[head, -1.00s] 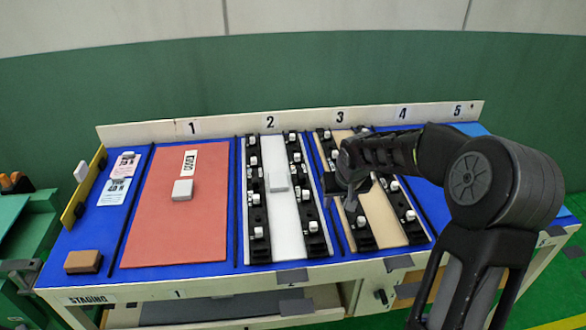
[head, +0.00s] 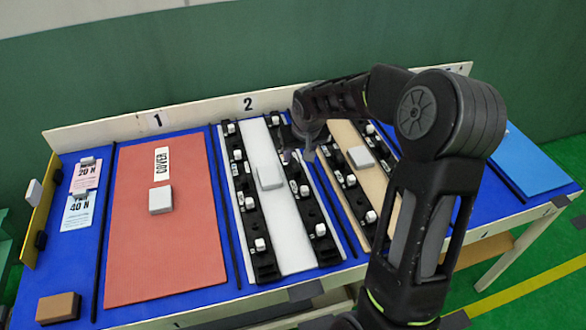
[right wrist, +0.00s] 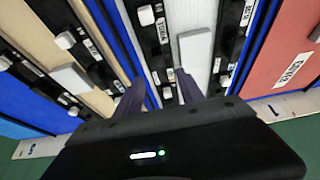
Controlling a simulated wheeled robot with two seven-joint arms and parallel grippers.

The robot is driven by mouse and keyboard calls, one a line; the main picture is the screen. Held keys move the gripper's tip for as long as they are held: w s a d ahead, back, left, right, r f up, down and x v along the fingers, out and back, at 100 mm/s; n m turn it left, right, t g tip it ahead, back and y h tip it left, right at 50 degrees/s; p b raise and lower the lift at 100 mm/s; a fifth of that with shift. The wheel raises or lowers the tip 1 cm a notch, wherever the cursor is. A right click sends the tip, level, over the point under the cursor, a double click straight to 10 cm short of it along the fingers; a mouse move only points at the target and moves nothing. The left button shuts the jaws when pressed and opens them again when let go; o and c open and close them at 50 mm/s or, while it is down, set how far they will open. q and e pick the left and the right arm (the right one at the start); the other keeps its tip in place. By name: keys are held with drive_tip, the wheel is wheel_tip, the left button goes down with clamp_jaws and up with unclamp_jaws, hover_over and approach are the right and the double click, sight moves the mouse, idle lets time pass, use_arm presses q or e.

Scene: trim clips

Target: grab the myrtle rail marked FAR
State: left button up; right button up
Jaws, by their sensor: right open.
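Black rails with white blocks and small labels flank the white board and the beige board. The rail right of the white board (head: 318,229) also shows in the right wrist view (right wrist: 155,32). The rail left of it (head: 250,205) shows there too (right wrist: 232,45). The labels are too small to read surely, so I cannot tell which rail is the myrtle one marked FAR. My left gripper is out of view.
The white board (head: 290,250) and beige board (head: 345,138) each carry a pale block. A red board (head: 190,250) labelled COVER lies left. Cards (head: 77,212) and a brown block (head: 58,307) lie at far left. A raised back strip (head: 200,112) runs behind.

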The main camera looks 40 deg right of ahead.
sight(295, 165)
drive_tip(key=shift+x, duration=1.3)
drive_tip(key=shift+f+p, duration=0.3)
drive_tip(key=p+x, duration=0.1)
drive_tip(key=x, duration=0.3)
drive_tip(key=shift+w+f, duration=0.15)
drive_tip(key=shift+f, duration=0.1)
drive_tip(key=shift+c, duration=0.4)
clamp_jaws()
